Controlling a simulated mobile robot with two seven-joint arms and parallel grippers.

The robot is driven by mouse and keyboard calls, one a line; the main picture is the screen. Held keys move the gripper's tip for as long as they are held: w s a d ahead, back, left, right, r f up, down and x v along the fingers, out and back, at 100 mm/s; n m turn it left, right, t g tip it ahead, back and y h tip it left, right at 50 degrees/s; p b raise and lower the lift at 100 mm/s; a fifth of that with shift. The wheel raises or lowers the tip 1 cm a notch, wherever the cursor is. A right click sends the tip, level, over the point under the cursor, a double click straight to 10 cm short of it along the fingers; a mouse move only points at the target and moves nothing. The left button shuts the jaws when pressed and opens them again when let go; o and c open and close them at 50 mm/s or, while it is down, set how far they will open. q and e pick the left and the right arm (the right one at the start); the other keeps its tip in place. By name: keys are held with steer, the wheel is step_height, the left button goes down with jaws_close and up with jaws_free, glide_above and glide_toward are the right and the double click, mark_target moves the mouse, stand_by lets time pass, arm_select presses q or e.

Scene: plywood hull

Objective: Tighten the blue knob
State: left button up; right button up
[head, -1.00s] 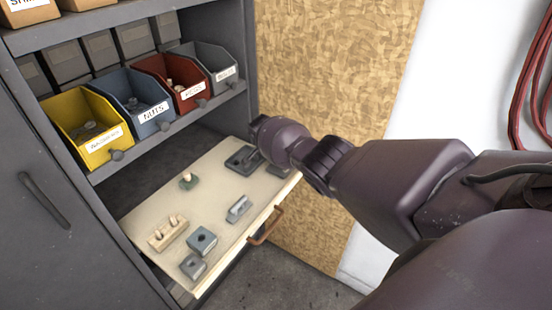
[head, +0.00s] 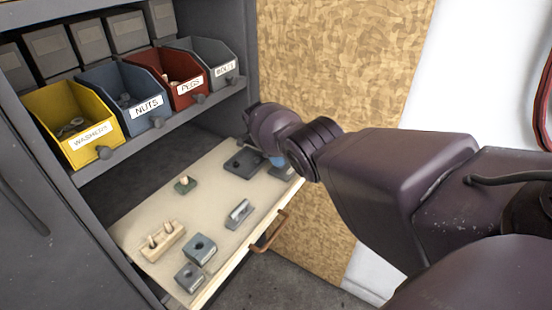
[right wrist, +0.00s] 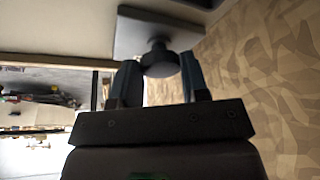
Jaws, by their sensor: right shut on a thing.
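In the right wrist view a round knob (right wrist: 160,60), dark in the shade, stands on a square grey base (right wrist: 140,35). The two fingers of my right gripper (right wrist: 160,76) are on either side of it, shut on it. In the head view my right wrist covers most of the gripper. A small blue patch (head: 277,161) shows under the wrist, above a grey block (head: 281,173) at the right end of the pull-out board; I cannot tell whether it is knob or finger. My left gripper is out of view.
The pale pull-out board (head: 200,215) carries a dark plate (head: 243,163), a green-based peg piece (head: 185,185), a wooden peg block (head: 163,240) and several grey blocks. Labelled bins, including the yellow one (head: 80,140), stand on the shelf above. A chipboard panel (head: 340,80) is at right.

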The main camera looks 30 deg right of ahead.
steer(key=shift+w+m, duration=0.1)
steer(key=shift+m, duration=0.3)
steer(key=shift+d+r+m, duration=0.1)
steer(key=shift+r+m, duration=0.1)
steer(key=shift+m, duration=0.1)
steer(key=o, duration=0.8)
steer(key=shift+c, duration=0.2)
steer(key=shift+o, duration=0.8)
steer(key=shift+f, duration=0.1)
steer(key=v, duration=0.7)
steer(key=shift+w+r, duration=0.2)
steer(key=shift+r, duration=0.05)
